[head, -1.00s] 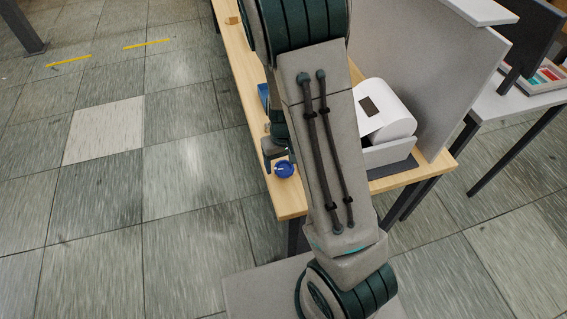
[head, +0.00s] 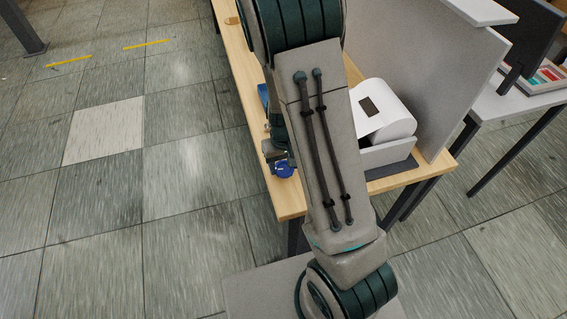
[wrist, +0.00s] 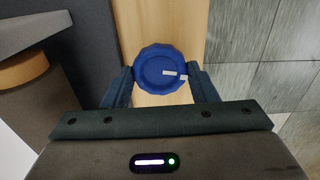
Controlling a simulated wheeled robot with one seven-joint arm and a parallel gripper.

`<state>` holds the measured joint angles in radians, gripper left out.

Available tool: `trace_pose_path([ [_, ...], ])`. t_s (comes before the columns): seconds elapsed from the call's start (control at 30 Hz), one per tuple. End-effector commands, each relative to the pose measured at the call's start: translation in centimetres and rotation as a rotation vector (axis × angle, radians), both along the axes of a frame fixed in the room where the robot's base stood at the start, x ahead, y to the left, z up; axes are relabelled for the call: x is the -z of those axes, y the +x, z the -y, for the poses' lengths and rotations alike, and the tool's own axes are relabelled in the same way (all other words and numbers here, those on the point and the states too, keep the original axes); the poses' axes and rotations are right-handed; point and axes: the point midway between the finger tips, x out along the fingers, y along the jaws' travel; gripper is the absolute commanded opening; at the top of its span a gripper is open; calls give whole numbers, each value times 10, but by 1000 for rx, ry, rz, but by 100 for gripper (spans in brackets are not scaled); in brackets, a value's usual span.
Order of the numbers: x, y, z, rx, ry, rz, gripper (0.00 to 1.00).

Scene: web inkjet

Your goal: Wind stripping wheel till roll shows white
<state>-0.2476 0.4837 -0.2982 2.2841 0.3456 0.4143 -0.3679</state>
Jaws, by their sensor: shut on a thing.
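The stripping wheel is a round blue knob with a scalloped rim and a white mark on its face. In the wrist view the wheel (wrist: 158,72) sits between the two fingers of my gripper (wrist: 162,84), which is shut on its sides. The white mark points to the right there. In the head view the wheel (head: 285,170) shows partly below my gripper (head: 274,153) at the table's left edge. The white roll (head: 393,122) rests in a grey holder, with a dark patch (head: 369,106) on its pale flap. My arm hides part of the machine.
The wooden table (head: 292,204) has a bare front left corner. A grey upright panel (head: 425,90) stands right of the roll. A second table (head: 510,102) is further right. The tiled floor to the left is open.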

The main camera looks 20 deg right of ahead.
Motion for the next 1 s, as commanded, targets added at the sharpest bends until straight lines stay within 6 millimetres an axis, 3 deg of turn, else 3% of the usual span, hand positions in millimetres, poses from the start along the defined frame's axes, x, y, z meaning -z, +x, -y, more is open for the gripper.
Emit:
trace_pose_path([
  [1.0,-1,1,0,696,1,1,30],
])
